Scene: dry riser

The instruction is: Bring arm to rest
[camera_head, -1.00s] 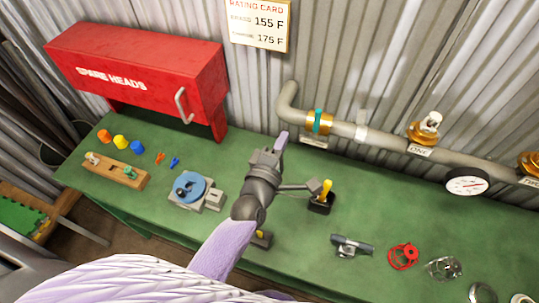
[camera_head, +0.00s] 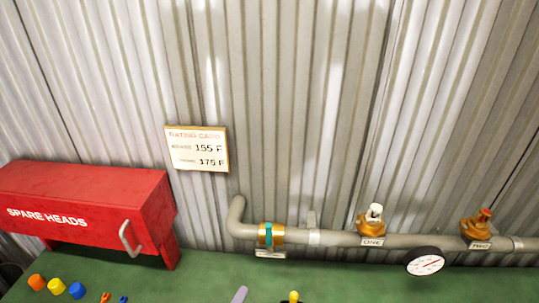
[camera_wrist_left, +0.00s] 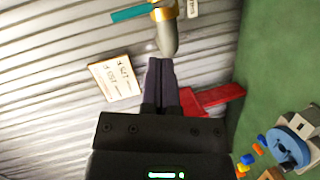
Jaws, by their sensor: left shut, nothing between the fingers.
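My left gripper (camera_wrist_left: 161,88) shows in the left wrist view with its two dark fingers together and nothing between them. In the head view only a pale purple tip of it (camera_head: 240,295) shows at the bottom edge, in front of the green bench (camera_head: 345,284). The rest of the left arm is out of that view. The fingers look clear of the pipe in the wrist view, though how far I cannot tell. My right gripper is not in view.
A red spare heads cabinet (camera_head: 85,205) stands at left. A grey pipe (camera_head: 340,238) with brass fittings and a gauge (camera_head: 425,261) runs along the corrugated wall (camera_head: 300,90), below a rating card (camera_head: 197,148). Colored caps (camera_head: 56,286) and a yellow-topped item (camera_head: 293,296) sit on the bench.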

